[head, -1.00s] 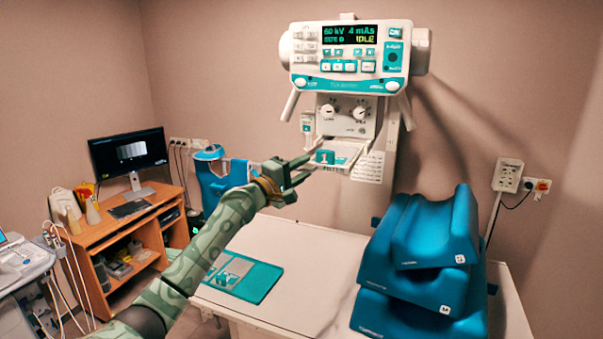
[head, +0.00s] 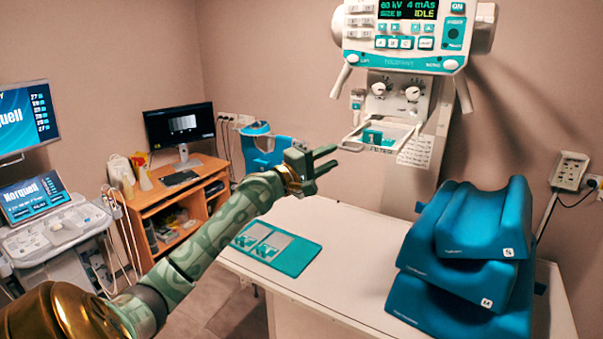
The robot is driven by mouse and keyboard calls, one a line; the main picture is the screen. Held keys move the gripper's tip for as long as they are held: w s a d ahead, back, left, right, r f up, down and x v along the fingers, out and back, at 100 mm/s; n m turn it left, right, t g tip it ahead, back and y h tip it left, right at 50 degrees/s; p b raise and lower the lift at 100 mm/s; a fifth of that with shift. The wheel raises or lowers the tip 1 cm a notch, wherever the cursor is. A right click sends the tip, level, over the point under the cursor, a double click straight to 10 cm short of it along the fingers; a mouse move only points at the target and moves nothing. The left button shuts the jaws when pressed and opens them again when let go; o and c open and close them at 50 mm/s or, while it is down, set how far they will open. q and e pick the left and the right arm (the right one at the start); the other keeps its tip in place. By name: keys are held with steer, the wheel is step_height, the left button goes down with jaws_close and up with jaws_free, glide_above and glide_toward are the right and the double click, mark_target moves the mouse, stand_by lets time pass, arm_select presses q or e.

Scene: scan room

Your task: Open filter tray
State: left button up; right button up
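The filter tray (head: 398,133) sticks out under the X-ray tube head at the upper right, with its wire-like handle (head: 350,147) toward the left. A teal block marked 1 (head: 372,136) sits in it. My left gripper (head: 337,156) is just left of the handle, its two fingers apart with nothing between them. In the picture a small gap shows between the fingertips and the handle. My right gripper is not in view.
The tube head with its control panel (head: 405,38) hangs above the tray. Below, the white table (head: 340,245) bears a teal mat (head: 297,262) with two filter pieces, and blue stacked cushions (head: 465,250) at right. A desk (head: 150,200) and console stand at left.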

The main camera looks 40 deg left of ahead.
arm_select(q)
steer(key=b+v, duration=0.2)
steer(key=v, duration=0.7)
